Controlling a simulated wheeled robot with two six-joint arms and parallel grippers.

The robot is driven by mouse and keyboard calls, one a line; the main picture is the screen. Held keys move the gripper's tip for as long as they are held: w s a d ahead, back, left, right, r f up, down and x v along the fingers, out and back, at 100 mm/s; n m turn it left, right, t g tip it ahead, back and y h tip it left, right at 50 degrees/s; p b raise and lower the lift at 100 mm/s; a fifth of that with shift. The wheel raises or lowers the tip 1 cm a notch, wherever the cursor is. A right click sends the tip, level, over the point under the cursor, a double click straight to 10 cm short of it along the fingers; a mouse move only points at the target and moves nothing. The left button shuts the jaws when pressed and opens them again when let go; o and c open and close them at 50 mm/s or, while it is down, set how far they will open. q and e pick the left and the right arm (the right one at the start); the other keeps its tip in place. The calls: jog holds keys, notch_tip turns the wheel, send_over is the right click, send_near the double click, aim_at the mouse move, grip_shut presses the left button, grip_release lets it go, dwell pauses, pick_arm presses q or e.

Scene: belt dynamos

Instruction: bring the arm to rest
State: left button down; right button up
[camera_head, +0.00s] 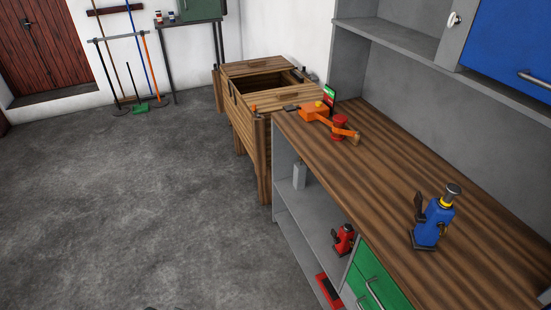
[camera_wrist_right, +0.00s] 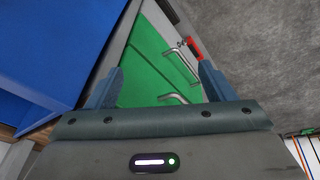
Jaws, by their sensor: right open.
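My right gripper (camera_wrist_right: 161,78) shows in the right wrist view, its two blue-grey fingers spread wide apart. Nothing is between the fingers. Behind them is a green cabinet front (camera_wrist_right: 150,65) with metal handles; the gap to it is hard to judge. Neither of my arms shows in the head view, and my left gripper is in no view. On the wooden workbench (camera_head: 390,185) an orange device (camera_head: 313,111) stands at the far end, with an orange belt or arm reaching to a red part (camera_head: 339,127).
A blue jack-like tool (camera_head: 433,222) stands upright on the bench's near part. Green drawers (camera_head: 374,282) and a shelf with a red jack (camera_head: 344,239) are below. A wooden workbench (camera_head: 262,85) stands beyond. The grey floor (camera_head: 120,210) at left is clear.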

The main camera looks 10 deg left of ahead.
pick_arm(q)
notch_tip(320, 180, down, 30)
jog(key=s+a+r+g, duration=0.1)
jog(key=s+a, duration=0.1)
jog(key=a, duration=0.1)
pick_arm(e)
notch_tip(320, 180, down, 30)
jog(key=s+d+r+g, duration=0.1)
jog(key=s+d, duration=0.2)
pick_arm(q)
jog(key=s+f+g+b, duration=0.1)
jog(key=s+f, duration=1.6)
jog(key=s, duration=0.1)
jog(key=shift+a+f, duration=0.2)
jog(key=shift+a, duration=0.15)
pick_arm(e)
jog(key=s+f+g, duration=0.1)
jog(key=s+f, duration=1.6)
jog(key=shift+d+f+m, duration=0.2)
jog(key=shift+d+m, duration=0.1)
